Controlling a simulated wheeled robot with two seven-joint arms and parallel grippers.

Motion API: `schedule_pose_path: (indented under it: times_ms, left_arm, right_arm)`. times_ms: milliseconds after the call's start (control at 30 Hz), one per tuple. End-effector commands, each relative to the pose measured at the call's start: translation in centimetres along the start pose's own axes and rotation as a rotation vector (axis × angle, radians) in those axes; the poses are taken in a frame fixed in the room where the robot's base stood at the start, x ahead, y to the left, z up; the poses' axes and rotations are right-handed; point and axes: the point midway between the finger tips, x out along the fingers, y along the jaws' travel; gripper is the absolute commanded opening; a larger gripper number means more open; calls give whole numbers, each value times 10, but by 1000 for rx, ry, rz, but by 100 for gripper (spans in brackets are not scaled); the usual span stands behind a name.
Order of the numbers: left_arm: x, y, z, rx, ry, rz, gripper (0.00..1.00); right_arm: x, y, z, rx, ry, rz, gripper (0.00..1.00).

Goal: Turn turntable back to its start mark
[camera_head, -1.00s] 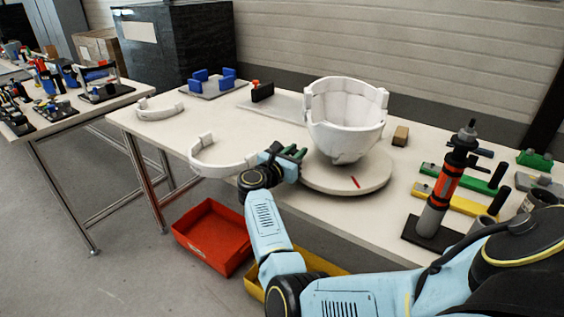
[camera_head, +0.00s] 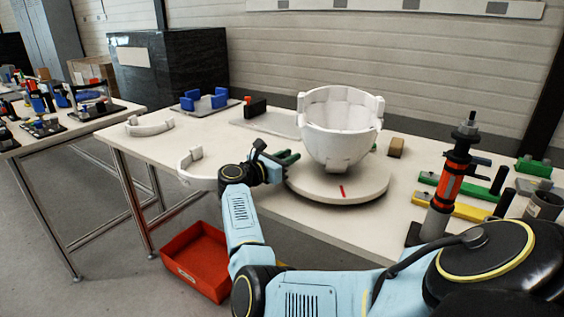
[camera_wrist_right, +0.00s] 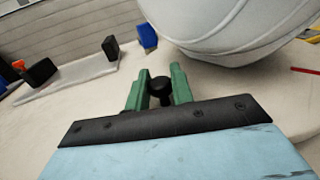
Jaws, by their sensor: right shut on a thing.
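The turntable (camera_head: 310,187) is a round pale disc near the table's front edge in the head view. A red mark (camera_head: 343,192) shows on its front part. A white helmet shell (camera_head: 338,140) stands on it, open side up. My right gripper (camera_head: 287,157) is at the disc's left rim. In the right wrist view its green fingers (camera_wrist_right: 160,92) are closed around a black knob (camera_wrist_right: 160,87) at the turntable's rim, with the shell (camera_wrist_right: 230,30) just beyond. The red mark also shows at that view's right edge (camera_wrist_right: 305,71). My left gripper is not in view.
A white curved band (camera_head: 197,178) lies left of my right gripper, close to the arm. A red bin (camera_head: 200,262) is on the floor.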

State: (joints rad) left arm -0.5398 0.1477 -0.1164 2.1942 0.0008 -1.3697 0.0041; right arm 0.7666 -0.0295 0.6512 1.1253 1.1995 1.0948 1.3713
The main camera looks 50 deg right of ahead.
Motion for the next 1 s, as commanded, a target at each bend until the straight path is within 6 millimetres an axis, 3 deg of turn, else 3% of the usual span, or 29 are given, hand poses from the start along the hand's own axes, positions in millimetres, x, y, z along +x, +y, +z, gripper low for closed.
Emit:
schedule_pose_path:
  times_ms: [467,500,633,1000]
  left_arm:
    - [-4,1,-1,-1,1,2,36]
    - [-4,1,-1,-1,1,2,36]
    - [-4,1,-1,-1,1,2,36]
    - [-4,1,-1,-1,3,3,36]
  right_arm:
    - [3,-2,2,5,0,-14,0]
    - [3,-2,2,5,0,-13,26]
    - [2,-2,1,4,1,-11,42]
    - [-6,-1,0,1,3,-7,42]
